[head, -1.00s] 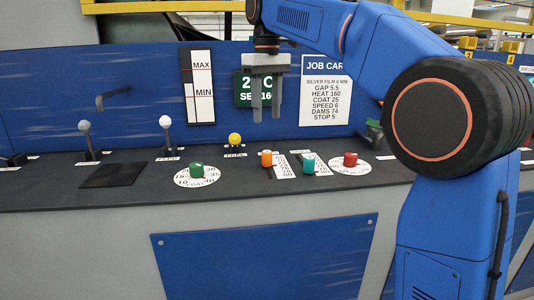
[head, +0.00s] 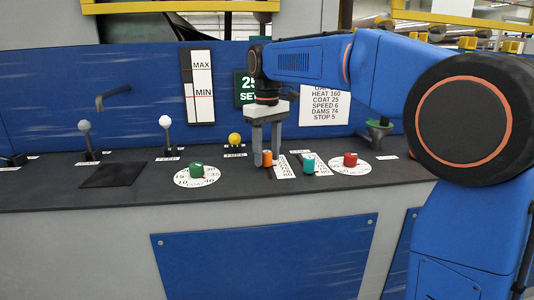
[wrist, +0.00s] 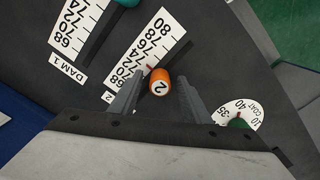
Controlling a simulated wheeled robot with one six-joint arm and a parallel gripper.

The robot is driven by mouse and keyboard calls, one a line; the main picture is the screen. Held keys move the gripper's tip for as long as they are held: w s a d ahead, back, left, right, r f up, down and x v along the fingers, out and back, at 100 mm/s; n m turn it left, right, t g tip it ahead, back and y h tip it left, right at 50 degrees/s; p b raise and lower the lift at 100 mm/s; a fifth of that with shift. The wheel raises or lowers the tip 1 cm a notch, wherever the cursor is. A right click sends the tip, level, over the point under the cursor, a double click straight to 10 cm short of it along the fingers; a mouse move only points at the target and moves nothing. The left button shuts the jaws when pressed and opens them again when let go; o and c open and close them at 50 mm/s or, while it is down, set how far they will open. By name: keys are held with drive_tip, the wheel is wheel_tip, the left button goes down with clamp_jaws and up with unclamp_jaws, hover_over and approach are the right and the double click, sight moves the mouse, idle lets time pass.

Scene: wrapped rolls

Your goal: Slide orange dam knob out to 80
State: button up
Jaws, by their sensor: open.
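The orange dam knob (head: 267,158) stands on the dark console top beside its white number scale (head: 284,167).
A teal knob (head: 309,163) with its own scale and a red knob (head: 350,159) on a dial stand to the right. A green knob (head: 197,169) on a dial is to the left. A yellow-balled lever (head: 235,139) stands behind left.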

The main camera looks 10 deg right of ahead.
clamp_jaws()
drive_tip(key=shift+s, duration=3.2)
unclamp_jaws()
drive_tip(key=shift+s, duration=0.1)
wheel_tip(320, 180, up, 17)
drive_tip(key=shift+r, duration=0.2)
